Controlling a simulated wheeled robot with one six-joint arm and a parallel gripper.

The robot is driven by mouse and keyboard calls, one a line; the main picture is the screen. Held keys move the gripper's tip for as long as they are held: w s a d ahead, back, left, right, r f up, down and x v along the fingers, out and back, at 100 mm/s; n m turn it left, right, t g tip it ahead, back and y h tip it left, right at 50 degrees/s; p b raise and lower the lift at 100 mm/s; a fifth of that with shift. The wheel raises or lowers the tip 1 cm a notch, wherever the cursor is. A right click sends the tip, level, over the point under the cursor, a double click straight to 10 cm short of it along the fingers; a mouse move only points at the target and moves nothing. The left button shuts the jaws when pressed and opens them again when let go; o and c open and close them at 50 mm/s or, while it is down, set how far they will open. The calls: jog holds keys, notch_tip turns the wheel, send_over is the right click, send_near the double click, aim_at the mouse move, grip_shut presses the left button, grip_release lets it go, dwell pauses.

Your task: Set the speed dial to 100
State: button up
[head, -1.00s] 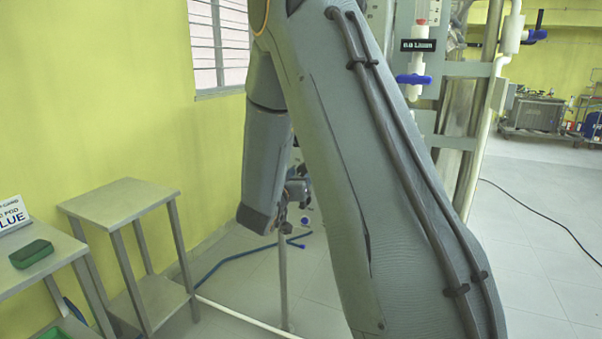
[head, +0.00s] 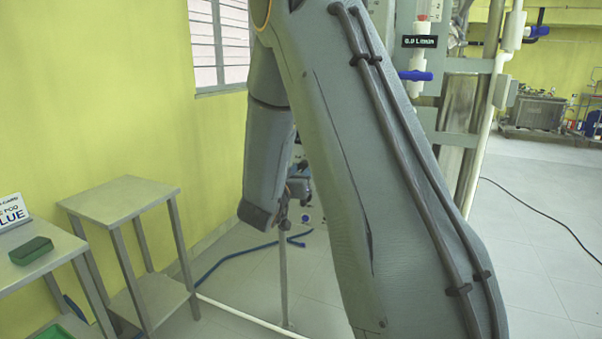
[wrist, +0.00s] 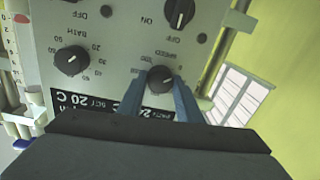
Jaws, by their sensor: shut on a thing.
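The speed dial (wrist: 161,79) is a round black knob on a pale control panel (wrist: 115,50), which looks upside down in the wrist view. My gripper (wrist: 162,92) is shut on the speed dial, with its two blue-grey fingers on either side of the knob. The dial's scale shows "SPEED" and "200"; other marks and the exact pointer reading are too small or hidden. A dark display strip (wrist: 75,101) beneath reads "20 C" at left, and my fingers and wrist cover part of it. In the head view my arm hides the panel.
A bath dial (wrist: 71,60) and a black on/off switch (wrist: 179,12) sit near the speed dial. In the head view, a steel side table (head: 122,200) stands left, a blue hose (head: 235,256) lies on the floor, and a blue valve handle (head: 415,76) is behind my arm.

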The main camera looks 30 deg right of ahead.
jog(key=m+b, duration=0.3)
jog(key=m, duration=0.1)
jog(key=shift+f, duration=0.15)
jog(key=m+h+b, duration=0.1)
jog(key=m+b, duration=1)
jog(key=m, duration=0.2)
jog(key=shift+b, duration=0.3)
jog(key=shift+m, duration=0.3)
jog(key=o, duration=1)
jog(key=shift+d, duration=0.15)
jog(key=shift+o, duration=0.3)
jog(key=shift+a, duration=0.25)
